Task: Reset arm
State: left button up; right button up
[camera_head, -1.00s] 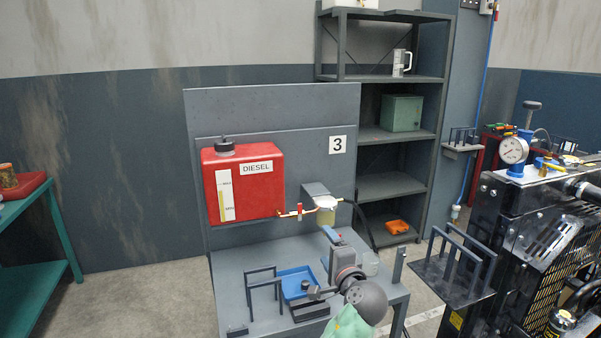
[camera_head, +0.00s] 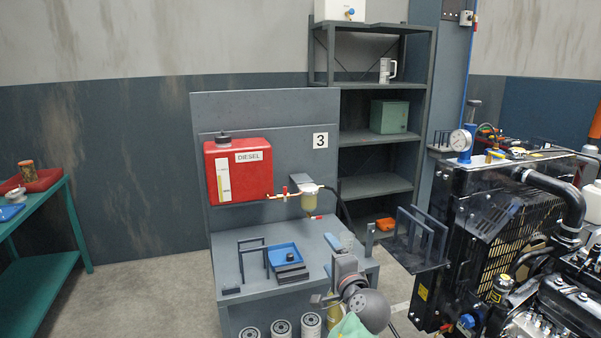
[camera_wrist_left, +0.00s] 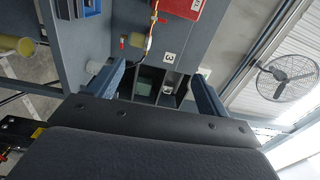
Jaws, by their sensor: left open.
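My left gripper (camera_head: 341,262) shows in the head view at the front right of the grey workbench (camera_head: 236,268), at the end of my arm that rises from the bottom edge. In the left wrist view my left gripper (camera_wrist_left: 161,86) has its two dark fingers wide apart with nothing between them. Beyond the fingers the shelf unit and the number 3 plate show at a distance. My right gripper is in neither view.
A red diesel tank (camera_head: 239,170) and a fuel filter (camera_head: 312,198) hang on the bench's back panel. A blue tray (camera_head: 284,254) and black racks sit on the bench. A diesel engine (camera_head: 500,225) stands close at right, a green table (camera_head: 45,255) at left.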

pick_arm(q)
jog(key=w+a+f+n+g+h, duration=0.25)
jog(key=f+n+g+h, duration=0.35)
jog(key=f, duration=0.9)
jog(key=s+a+f+n+g+h, duration=0.1)
jog(key=s+a+f, duration=0.2)
jog(key=f, duration=0.4)
jog(key=s+a+f+n+g, duration=0.1)
jog(key=s+a+f+n, duration=0.15)
jog(key=f, duration=0.45)
jog(key=s+a+f+n+g+h, duration=0.1)
jog(key=s+a+f, duration=0.15)
jog(key=f, duration=0.45)
jog(key=s+a+f+n+g+y, duration=0.1)
jog(key=s+a+f+g, duration=0.1)
jog(key=s+a+f, duration=0.5)
jog(key=s+a+f+g, duration=0.2)
jog(key=s+f, duration=0.8)
jog(key=s, duration=0.1)
jog(key=s+a+f+g, duration=0.1)
jog(key=s+f, duration=0.4)
jog(key=s, duration=0.5)
jog(key=s+a+f+g, duration=0.1)
jog(key=s+a+f, duration=0.3)
jog(key=s, duration=0.6)
jog(key=shift+s+f+g+y, duration=0.3)
jog(key=shift+s+f+g, duration=0.1)
jog(key=shift+f, duration=0.15)
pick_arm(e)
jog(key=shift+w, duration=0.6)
